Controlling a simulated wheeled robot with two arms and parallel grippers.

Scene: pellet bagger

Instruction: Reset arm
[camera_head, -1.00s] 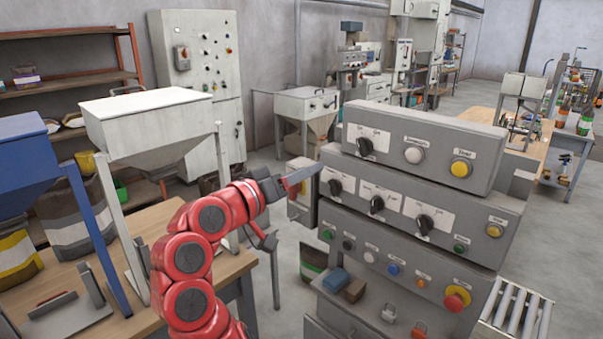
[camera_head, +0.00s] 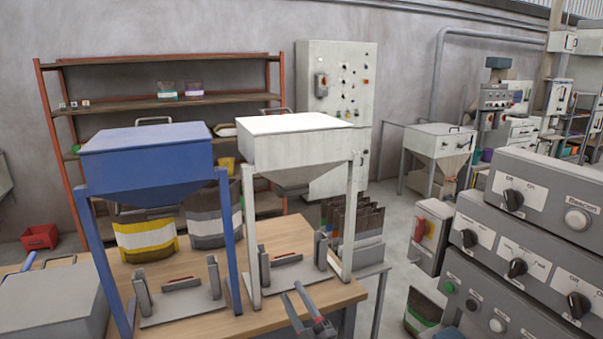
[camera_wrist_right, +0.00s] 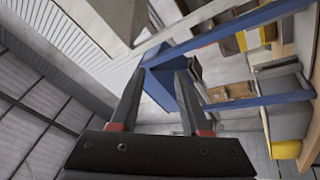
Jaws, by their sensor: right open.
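My right gripper (camera_head: 292,289) shows at the bottom middle of the head view, in front of the wooden table's front edge. Its two grey fingers are apart with nothing between them. In the right wrist view the same gripper (camera_wrist_right: 157,75) has its dark fingers spread and empty, with red patches at their bases. Blue frame bars (camera_wrist_right: 235,103) show beyond the fingers there. Most of my right arm is outside the head view. My left gripper is in neither view.
A blue hopper (camera_head: 145,160) and a white hopper (camera_head: 292,150) stand on the wooden table (camera_head: 262,322). The grey control panel (camera_head: 535,215) with knobs is at the right. Bags (camera_head: 146,240) stand behind the blue hopper. Floor shows between table and panel.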

